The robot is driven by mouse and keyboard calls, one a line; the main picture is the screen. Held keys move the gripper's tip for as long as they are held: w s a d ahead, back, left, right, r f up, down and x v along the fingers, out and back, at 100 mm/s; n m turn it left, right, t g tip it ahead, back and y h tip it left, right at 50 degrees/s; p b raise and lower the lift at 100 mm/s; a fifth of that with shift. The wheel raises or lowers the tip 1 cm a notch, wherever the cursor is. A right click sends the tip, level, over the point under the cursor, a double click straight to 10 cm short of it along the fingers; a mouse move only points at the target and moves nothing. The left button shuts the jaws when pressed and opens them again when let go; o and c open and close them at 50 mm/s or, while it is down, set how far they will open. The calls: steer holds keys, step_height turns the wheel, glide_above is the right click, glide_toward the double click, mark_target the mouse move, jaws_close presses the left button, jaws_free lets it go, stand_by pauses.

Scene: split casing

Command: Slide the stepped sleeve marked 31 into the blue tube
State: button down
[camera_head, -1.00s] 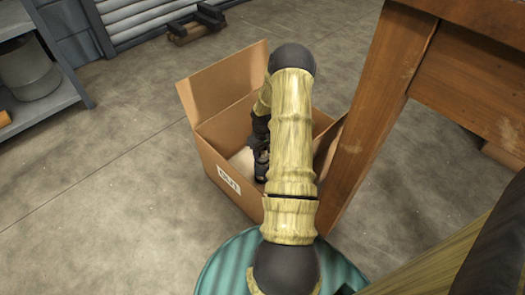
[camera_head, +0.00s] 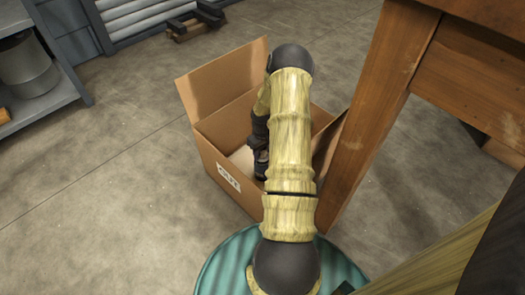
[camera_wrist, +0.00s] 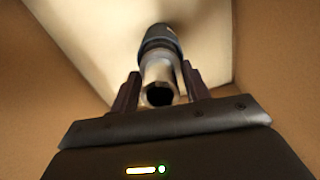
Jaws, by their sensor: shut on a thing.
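My gripper (camera_wrist: 162,88) is shut on a pale metallic hollow sleeve (camera_wrist: 158,72), whose open dark end faces the wrist camera. Past the fingers, a dark bluish cylinder (camera_wrist: 160,36), likely the blue tube, lines up with the sleeve. The two look touching, but I cannot tell whether the sleeve is inside it or only against it. No number 31 is readable. In the head view my gripper (camera_head: 259,166) is down in the cardboard box, largely hidden by my arm, and the sleeve and tube cannot be made out.
The open cardboard box (camera_head: 205,160) has raised flaps and a label on its front; its walls surround my gripper. A wooden table leg (camera_head: 365,130) stands close on the right. A teal ribbed drum (camera_head: 222,272) is below my arm. Shelving stands at left; floor there is clear.

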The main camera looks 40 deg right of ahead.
steer(key=shift+f, duration=0.55)
steer(key=shift+f+b, duration=0.3)
steer(key=shift+f, duration=0.05)
steer(key=shift+f, duration=0.1)
steer(key=c, duration=0.7)
jaws_free()
steer(key=shift+o, duration=0.4)
